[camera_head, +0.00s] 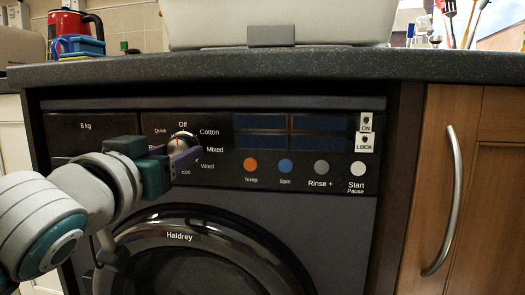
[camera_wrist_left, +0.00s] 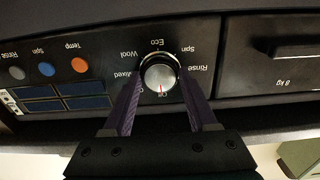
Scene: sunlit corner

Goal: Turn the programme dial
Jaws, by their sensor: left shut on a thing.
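The programme dial (camera_head: 180,141) is a round silver knob on the black panel of the washing machine (camera_head: 310,225). Labels ring it, including Off, Cotton, Mixed and Wool. Its red mark points up, at about Off. My left gripper (camera_head: 184,150) reaches in from the left and is shut on the dial, partly covering it and some labels. In the left wrist view, which is upside down, the purple fingers stand on both sides of the dial (camera_wrist_left: 160,77), with the red mark towards Off. My right gripper is in neither view.
Several round buttons, including an orange Temp button (camera_head: 250,165), and dark displays (camera_head: 290,132) lie right of the dial. A dark worktop (camera_head: 310,67) overhangs the machine. A wooden cupboard with a curved handle (camera_head: 447,200) stands at the right. A red kettle (camera_head: 75,27) stands on the worktop.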

